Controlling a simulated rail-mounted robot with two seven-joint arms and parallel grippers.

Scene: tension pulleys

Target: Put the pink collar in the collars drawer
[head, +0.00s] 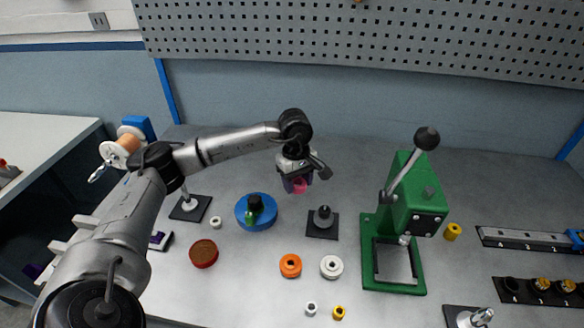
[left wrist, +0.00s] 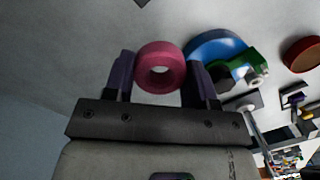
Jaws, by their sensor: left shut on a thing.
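The pink collar (head: 300,187) is held between the fingers of my left gripper (head: 297,184), above the middle of the bench near the back. In the left wrist view the collar is a pink ring (left wrist: 160,48) with an open hole. The two dark fingers of my left gripper (left wrist: 160,68) are shut on its sides. The collar is clear of the bench. I cannot make out a labelled collars drawer; white block-like parts (head: 84,221) show at the bench's left edge, partly behind my left arm. My right gripper is not in view.
A blue round base (head: 262,217) and a dark stand (head: 322,231) sit below the gripper. A green press (head: 405,275) stands to the right. Orange (head: 290,272) and white (head: 331,274) pulleys and a red-brown disc (head: 203,260) lie in front. A pegboard (head: 350,45) hangs behind.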

